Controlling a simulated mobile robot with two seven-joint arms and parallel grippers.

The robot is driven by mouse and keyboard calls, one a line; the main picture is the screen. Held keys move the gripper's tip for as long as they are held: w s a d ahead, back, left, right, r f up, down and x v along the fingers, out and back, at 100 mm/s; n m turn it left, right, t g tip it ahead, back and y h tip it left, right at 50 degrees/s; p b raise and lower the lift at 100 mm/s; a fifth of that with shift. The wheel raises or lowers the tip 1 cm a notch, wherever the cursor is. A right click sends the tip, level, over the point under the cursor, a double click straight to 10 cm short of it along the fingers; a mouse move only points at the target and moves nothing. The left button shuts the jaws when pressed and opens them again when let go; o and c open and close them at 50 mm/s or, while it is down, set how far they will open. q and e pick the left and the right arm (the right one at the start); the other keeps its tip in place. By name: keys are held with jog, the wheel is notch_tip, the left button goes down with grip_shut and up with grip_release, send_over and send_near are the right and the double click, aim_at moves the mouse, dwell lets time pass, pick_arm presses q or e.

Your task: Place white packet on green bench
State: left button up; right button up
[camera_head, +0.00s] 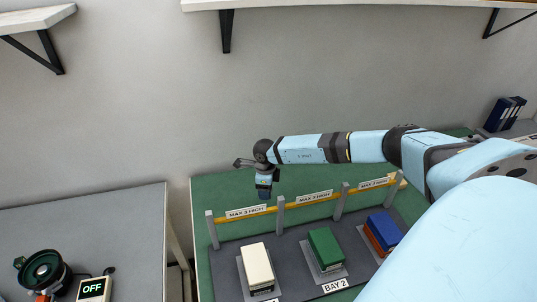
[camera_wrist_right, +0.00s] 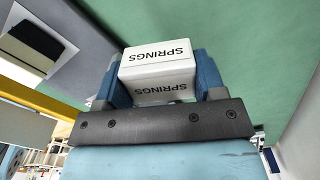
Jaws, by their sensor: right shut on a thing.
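My right gripper (camera_head: 264,193) is above the green bench (camera_head: 214,187), behind the yellow rail. In the right wrist view, the gripper (camera_wrist_right: 160,85) is shut on a white packet (camera_wrist_right: 158,68) marked SPRINGS, with a blue finger on each side. The green bench top (camera_wrist_right: 262,45) shows beyond the packet there. I cannot make out the packet in the head view, nor tell its exact height above the bench. My left gripper is not in view.
A yellow rail (camera_head: 291,205) on grey posts crosses the bench. In front, a dark mat (camera_head: 289,246) holds white (camera_head: 257,265), green (camera_head: 324,245) and blue-topped (camera_head: 384,229) stacks. A grey table (camera_head: 110,222) with a bowl feeder (camera_head: 43,270) is left. Bare green surface surrounds the gripper.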

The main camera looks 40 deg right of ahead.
notch_tip(320, 180, down, 11)
jog(key=shift+f+p, duration=0.1)
jog(key=shift+p, duration=0.25)
jog(key=shift+f, duration=0.2)
jog(key=o, duration=1)
jog(key=shift+r, duration=0.1)
jog(key=shift+c, duration=0.2)
notch_tip(320, 180, up, 12)
jog(key=shift+r+b, duration=0.15)
jog(key=shift+b, duration=0.35)
